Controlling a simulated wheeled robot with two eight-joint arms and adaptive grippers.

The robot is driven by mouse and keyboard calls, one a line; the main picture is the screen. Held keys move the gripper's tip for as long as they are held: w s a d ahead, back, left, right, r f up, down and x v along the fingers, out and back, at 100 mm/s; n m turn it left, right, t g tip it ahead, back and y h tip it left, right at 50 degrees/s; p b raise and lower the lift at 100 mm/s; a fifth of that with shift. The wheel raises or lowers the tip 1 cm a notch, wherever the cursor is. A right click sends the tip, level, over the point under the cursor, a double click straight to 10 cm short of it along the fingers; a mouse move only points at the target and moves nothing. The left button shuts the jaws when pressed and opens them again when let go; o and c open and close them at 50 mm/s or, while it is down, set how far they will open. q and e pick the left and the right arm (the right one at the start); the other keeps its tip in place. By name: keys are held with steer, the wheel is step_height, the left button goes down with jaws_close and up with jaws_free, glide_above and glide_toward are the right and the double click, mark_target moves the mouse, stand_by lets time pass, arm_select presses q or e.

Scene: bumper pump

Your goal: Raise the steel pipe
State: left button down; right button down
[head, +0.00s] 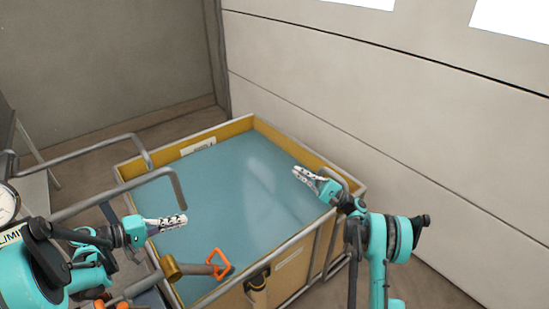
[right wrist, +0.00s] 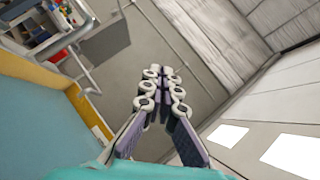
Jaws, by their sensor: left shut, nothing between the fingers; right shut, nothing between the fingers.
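Grey steel pipe shows at the left of the head view: a bent length (head: 120,190) runs over the tank's left rim and turns down at its end. I cannot tell whether this is the task's pipe. My left gripper (head: 184,220) is shut and empty over the tank's blue surface, below and apart from the bent end. My right gripper (head: 297,171) is shut and empty over the tank's right side. In the right wrist view its fingers (right wrist: 161,72) are together with nothing between them.
The yellow-walled tank (head: 275,133) with a flat blue surface fills the middle. An orange handle (head: 219,262) on a brass-coloured fitting (head: 171,268) is at its near edge. A grey rail (head: 334,232) runs along the right side. A pale wall (head: 400,110) stands behind.

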steer(key=w+a+r, duration=0.1)
steer(key=a+r, duration=0.5)
steer(key=a, duration=0.3)
steer(key=shift+w+r+y, duration=0.15)
steer(key=shift+r+y, duration=0.05)
steer(key=shift+y, duration=0.1)
steer(key=shift+d, duration=0.1)
stand_by(1.4)
arm_select(q)
steer(key=c, duration=1.6)
jaws_free()
steer(key=shift+o, duration=0.2)
